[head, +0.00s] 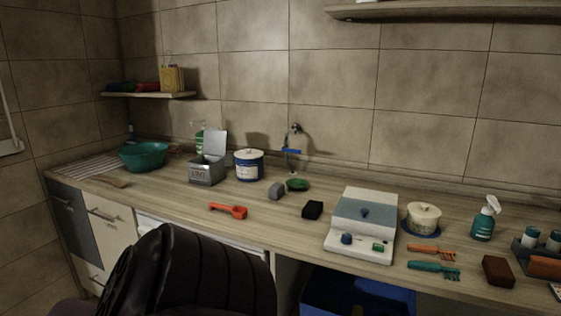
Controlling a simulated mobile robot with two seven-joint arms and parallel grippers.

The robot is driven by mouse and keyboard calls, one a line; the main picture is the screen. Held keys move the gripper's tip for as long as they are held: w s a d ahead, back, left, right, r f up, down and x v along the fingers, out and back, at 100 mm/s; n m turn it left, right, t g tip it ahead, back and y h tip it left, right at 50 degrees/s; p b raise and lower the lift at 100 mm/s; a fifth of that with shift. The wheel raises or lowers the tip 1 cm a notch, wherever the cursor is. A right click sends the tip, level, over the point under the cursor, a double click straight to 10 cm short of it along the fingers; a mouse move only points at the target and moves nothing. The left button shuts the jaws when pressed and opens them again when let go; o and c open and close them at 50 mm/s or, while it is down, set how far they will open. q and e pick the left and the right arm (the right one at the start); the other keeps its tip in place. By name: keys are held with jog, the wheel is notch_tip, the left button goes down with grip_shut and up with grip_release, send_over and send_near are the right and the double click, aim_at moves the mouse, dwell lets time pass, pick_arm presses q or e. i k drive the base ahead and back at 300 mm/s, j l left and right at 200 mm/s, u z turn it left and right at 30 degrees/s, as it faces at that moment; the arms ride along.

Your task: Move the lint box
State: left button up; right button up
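The lint box (207,175) is a small grey metal box on the left part of the wooden counter in the head view. Neither of my grippers shows in this view, and nothing is seen touching the box.
A white-and-blue tub (249,170) stands just right of the box, a teal bowl (143,156) to its left, and a green bottle (199,134) behind it. A red tool (228,210) lies in front. A dark ribbed shape (205,265) blocks the lower foreground.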

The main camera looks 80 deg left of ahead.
aim_at(199, 174)
jog(key=u, duration=3.05)
jog(key=z, duration=0.65)
jog(key=i+j+z, duration=0.15)
jog(key=j+z, duration=0.65)
jog(key=j, duration=0.4)
jog(key=i+j+z, duration=0.15)
jog(key=j, duration=1.45)
